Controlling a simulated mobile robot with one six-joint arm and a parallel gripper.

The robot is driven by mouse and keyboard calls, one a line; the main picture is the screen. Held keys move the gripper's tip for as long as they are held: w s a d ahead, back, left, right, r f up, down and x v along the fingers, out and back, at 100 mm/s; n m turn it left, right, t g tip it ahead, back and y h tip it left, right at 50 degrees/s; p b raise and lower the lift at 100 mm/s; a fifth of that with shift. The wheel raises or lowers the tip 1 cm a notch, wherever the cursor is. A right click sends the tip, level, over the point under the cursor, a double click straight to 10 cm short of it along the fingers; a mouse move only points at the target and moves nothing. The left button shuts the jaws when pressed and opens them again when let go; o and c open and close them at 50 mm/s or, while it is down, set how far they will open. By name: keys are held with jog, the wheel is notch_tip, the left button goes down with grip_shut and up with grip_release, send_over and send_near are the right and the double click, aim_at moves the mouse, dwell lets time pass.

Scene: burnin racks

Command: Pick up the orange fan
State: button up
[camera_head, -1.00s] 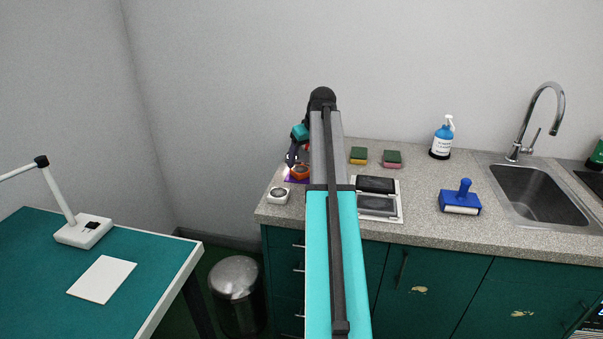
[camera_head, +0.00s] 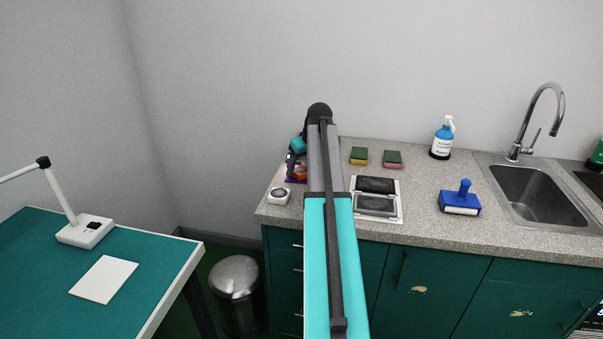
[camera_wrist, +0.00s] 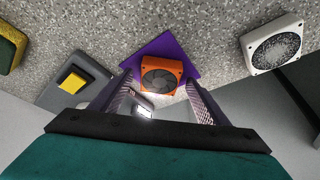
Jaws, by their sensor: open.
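The orange fan (camera_wrist: 161,74) is a small square with a dark round rotor. It lies on a purple mat (camera_wrist: 186,52) on the speckled counter. In the wrist view it shows between the tips of my gripper's (camera_wrist: 159,92) two fingers, which are spread apart on either side. I cannot tell how far the fingertips are above it. In the head view only part of the orange fan (camera_head: 300,172) shows beside my arm, with my gripper (camera_head: 291,166) over it and partly hiding it.
A white fan (camera_wrist: 273,47) lies to the right of the mat. A grey device with a yellow button (camera_wrist: 72,80) is at left.

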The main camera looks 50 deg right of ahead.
aim_at(299, 168)
dwell(0.4)
jog(key=c, duration=1.2)
jog(key=shift+r, duration=0.1)
jog(key=shift+c, duration=0.2)
jog(key=shift+r+b, duration=0.3)
jog(key=shift+r, duration=1.4)
jog(key=s+a, duration=0.2)
jog(key=s, duration=0.3)
jog(key=s+a+r+b, duration=0.1)
jog(key=s+a, duration=0.1)
jog(key=s, duration=0.2)
jog(key=s+a, duration=0.2)
jog(key=s, duration=0.3)
jog(key=shift+s+a+r, duration=0.25)
jog(key=shift+s, duration=0.05)
